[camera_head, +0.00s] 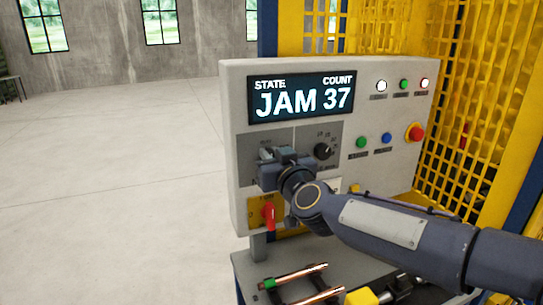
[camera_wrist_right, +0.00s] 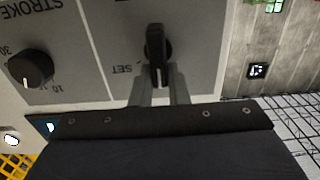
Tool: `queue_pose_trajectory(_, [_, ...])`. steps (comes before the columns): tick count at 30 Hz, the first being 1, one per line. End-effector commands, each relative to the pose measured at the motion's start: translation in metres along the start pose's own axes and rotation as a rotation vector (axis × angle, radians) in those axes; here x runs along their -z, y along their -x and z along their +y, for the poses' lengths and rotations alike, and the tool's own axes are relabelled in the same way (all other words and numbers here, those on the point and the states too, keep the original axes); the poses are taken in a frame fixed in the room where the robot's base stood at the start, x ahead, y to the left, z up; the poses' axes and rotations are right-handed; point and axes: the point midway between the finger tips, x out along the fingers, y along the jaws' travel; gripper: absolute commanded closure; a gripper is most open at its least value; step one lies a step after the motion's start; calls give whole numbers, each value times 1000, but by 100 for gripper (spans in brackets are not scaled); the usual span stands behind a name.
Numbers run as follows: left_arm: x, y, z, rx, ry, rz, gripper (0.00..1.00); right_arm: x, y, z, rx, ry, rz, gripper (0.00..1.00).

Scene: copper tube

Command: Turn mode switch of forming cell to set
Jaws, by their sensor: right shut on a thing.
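The mode switch (camera_wrist_right: 158,45) is a black knob on a grey plate, seen upside down in the right wrist view. Its white mark points down in that picture, and the SET label (camera_wrist_right: 130,68) lies just left of the mark's end. My right gripper (camera_wrist_right: 158,88) is shut on the knob, with a finger on each side of its marked end. In the head view my right gripper (camera_head: 273,157) is against the control panel (camera_head: 232,150) and hides the switch. The display (camera_head: 301,97) reads JAM 37. My left gripper is not in view.
The stroke knob (camera_head: 323,151) sits right of my gripper. A red-handled switch on a yellow plate (camera_head: 254,212) is below. Several buttons, including a red emergency stop (camera_head: 415,133), are at right. Copper tubes (camera_head: 295,277) lie below. Yellow mesh fencing (camera_head: 480,60) stands behind; open floor lies left.

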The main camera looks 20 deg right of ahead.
Motion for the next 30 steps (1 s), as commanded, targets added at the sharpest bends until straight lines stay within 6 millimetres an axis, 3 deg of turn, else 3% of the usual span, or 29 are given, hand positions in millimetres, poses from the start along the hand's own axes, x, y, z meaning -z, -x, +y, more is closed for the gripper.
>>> queue_pose_trajectory(14, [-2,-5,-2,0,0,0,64,-2,0,3,1,-126,-1,100])
queue_pose_trajectory(30, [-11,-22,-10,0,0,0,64,-7,0,13,0,-613,-1,100])
